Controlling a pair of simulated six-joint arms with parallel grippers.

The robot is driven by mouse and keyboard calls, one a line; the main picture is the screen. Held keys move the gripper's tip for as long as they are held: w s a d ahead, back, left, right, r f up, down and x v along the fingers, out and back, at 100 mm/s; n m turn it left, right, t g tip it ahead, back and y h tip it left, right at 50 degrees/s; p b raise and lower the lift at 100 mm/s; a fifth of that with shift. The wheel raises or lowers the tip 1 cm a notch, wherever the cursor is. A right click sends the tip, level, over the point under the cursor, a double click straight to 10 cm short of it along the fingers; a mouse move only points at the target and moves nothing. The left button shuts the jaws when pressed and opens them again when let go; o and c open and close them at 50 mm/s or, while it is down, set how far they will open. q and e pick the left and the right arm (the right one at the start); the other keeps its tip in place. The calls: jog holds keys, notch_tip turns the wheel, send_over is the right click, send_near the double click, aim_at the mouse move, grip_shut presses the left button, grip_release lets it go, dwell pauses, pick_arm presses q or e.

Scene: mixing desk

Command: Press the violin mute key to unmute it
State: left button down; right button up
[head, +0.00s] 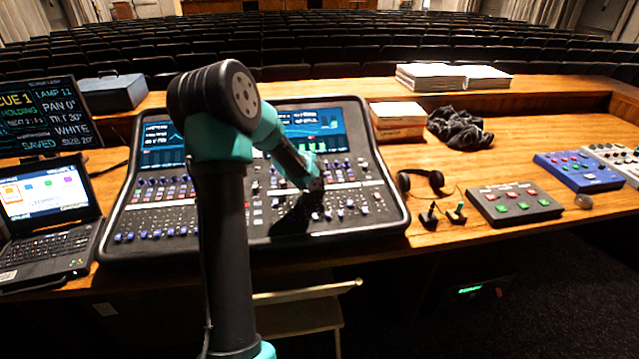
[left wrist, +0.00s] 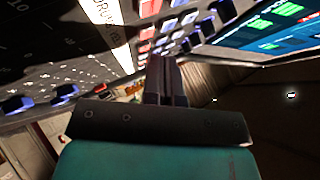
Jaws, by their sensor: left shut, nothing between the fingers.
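The mixing desk (head: 300,238) has two lit screens at the back and rows of knobs, faders and small keys. My left gripper (head: 317,186) is shut and points down at the right half of the desk, over or on the key rows. In the left wrist view its shut fingers (left wrist: 165,75) reach toward a row of red and white lit keys (left wrist: 146,32) beside a white label strip (left wrist: 105,28). I cannot read which key is the violin mute. Contact between fingertips and a key cannot be told. My right gripper is not in view.
A laptop (head: 45,220) and a cue monitor (head: 40,120) stand left of the desk. Headphones (head: 425,181), a grey button box (head: 514,203) and a blue button box (head: 579,171) lie to the right. A box (head: 398,120) and dark cloth (head: 459,128) sit behind.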

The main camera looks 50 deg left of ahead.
pick_arm(q)
jog(key=shift+f, duration=0.15)
jog(key=shift+f, duration=0.25)
jog(key=shift+a+f, duration=0.1)
jog(key=shift+f, duration=0.2)
dwell(0.9)
jog(key=shift+r, duration=0.7)
jog(key=shift+s+d+r, duration=0.1)
jog(key=shift+d+r, duration=0.05)
jog(key=shift+r, duration=1.1)
jog(key=shift+s+d+r, duration=0.1)
jog(key=shift+d+r, duration=0.05)
jog(key=shift+r, duration=1.1)
jog(key=shift+w, duration=0.1)
